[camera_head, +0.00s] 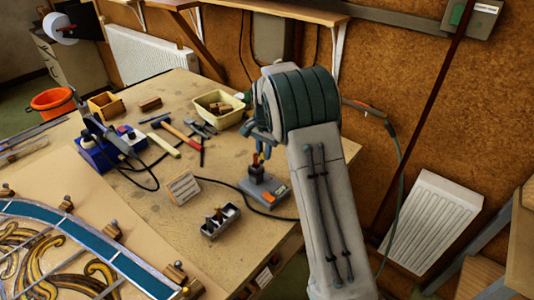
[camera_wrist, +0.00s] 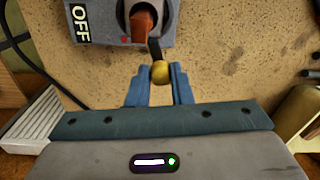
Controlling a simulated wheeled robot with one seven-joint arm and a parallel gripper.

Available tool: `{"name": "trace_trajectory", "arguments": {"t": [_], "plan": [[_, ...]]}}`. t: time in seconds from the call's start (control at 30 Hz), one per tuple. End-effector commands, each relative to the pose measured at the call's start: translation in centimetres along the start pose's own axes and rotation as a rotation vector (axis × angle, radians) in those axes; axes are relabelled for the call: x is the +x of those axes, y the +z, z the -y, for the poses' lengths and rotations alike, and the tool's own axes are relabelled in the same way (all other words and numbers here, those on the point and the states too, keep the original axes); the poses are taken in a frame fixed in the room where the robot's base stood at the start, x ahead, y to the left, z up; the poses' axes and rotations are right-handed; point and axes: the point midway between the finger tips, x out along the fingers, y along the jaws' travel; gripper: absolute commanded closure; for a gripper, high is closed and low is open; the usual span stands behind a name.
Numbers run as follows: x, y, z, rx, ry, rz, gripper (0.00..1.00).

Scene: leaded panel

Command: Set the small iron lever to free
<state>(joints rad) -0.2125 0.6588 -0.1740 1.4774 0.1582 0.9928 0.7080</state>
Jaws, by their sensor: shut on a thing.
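The small iron lever (camera_wrist: 154,50) is a dark strip with a round brass-coloured knob (camera_wrist: 160,72) at its end, in the wrist view. It comes out beside an orange-red handle (camera_wrist: 144,20) on a grey box (camera_wrist: 104,33) marked OFF. My gripper (camera_wrist: 160,74) has its blue fingers on both sides of the knob and is shut on it. In the head view the grey box (camera_head: 253,191) stands on the bench below my gripper (camera_head: 262,152). The lever cannot be told clearly there. A FREE marking is not visible.
On the bench (camera_head: 235,175) stand a small metal tray (camera_head: 221,222) and a small card (camera_head: 184,188) left of the box. Tools, a cream bin (camera_head: 218,108) and a blue soldering unit (camera_head: 97,153) lie farther back. A dark cable runs beside the box.

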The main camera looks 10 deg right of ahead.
Motion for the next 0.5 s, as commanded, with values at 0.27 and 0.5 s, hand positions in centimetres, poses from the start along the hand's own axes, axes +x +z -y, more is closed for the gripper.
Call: {"name": "trace_trajectory", "arguments": {"t": [0.27, 0.5], "plan": [[0.1, 0.3, 1.5, -0.262, -0.003, 0.008, 1.00], [0.1, 1.0, 2.7, -0.492, -0.003, 0.016, 1.00]]}}
